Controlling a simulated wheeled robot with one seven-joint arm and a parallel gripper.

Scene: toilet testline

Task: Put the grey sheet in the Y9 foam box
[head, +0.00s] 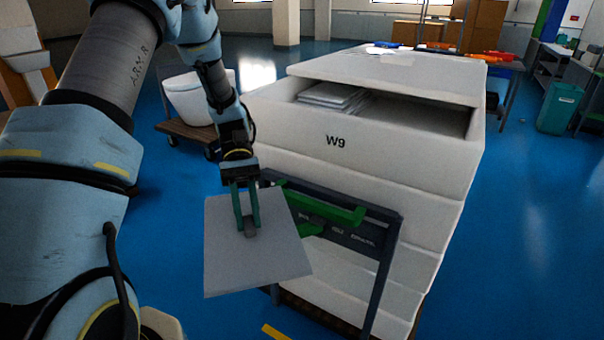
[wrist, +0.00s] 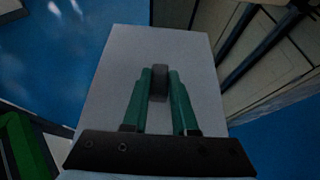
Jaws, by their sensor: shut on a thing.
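The grey sheet (head: 265,272) is a flat square plate with a small darker grey block on its face. My gripper (head: 248,226) is shut on this block, with the sheet hanging tilted in front of the white box stack. In the wrist view the green fingers (wrist: 160,85) close on the block, and the sheet (wrist: 125,55) spreads out behind them. The top white foam box (head: 290,118) is marked W9 in the head view; no Y9 label shows. Its lid (head: 400,72) covers only the back part, and several pale flat sheets (head: 330,94) lie inside.
A dark metal frame (head: 385,240) with a green bracket (head: 345,213) stands against the front of the box stack, close to the held sheet. A cart with white toilet ware (head: 190,98) is behind left. Blue floor (head: 530,230) is free to the right.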

